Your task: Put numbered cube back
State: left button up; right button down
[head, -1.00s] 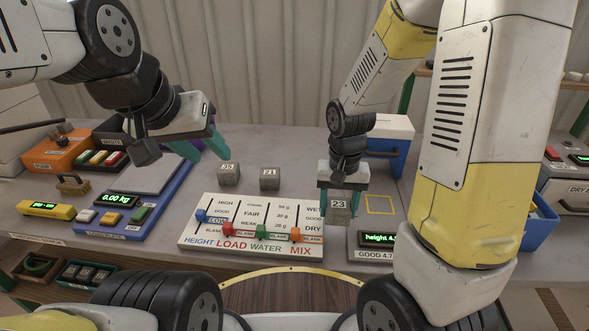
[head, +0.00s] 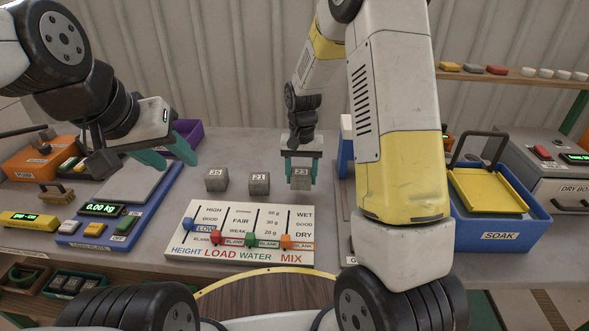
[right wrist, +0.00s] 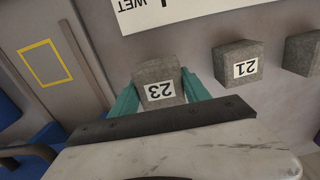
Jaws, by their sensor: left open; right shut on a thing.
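The grey cube 23 (head: 301,182) is between the teal fingers of my right gripper (head: 302,176), which is shut on it. It is right of cube 21 (head: 259,184) and apart from it, behind the board's right end. I cannot tell if it touches the table. The right wrist view shows cube 23 (right wrist: 160,82) gripped, with cube 21 (right wrist: 238,62) and another cube (right wrist: 302,53), its face hidden, in the row beside it. Cube 35 (head: 216,180) stands left of cube 21. My left gripper (head: 181,163) is open and empty, above the table to the left.
A white slider board (head: 240,228) lies in front of the cubes. A blue scale (head: 128,215) is on the left. A blue SOAK tub (head: 515,237) is on the right. A yellow square outline (right wrist: 47,63) is marked on the surface beyond cube 23.

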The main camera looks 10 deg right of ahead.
aim_at(301, 182)
jog(key=shift+w+d, duration=0.1)
jog(key=shift+w, duration=0.5)
jog(key=shift+f, duration=1.8)
jog(key=shift+f, duration=0.1)
jog(key=c, duration=0.5)
grip_release()
